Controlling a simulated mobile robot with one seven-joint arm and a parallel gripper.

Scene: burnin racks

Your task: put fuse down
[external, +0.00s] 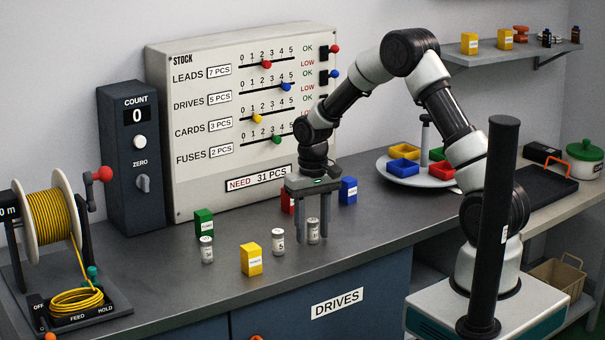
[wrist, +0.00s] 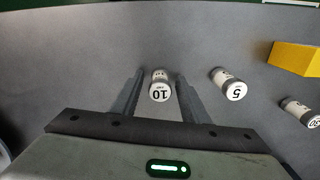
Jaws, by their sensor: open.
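A white fuse marked 10 (wrist: 160,86) stands on the grey bench between the two fingers of my gripper (wrist: 156,90), with a gap on each side in the wrist view. In the external view the same fuse (external: 313,231) shows between the fingers, and my gripper (external: 313,238) points straight down, open, with its tips close to the bench top. A fuse marked 5 (external: 278,241) stands just to the left; it also shows in the wrist view (wrist: 229,85). A third fuse (external: 207,249) stands farther left, its label hard to read here.
A yellow box (external: 251,259), a green box (external: 204,222), a blue box (external: 348,190) and a partly hidden red box (external: 287,200) stand nearby. The stock panel (external: 190,190) rises behind. A cable reel (external: 50,220) is at left, a round tray with coloured bins (external: 385,168) at right.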

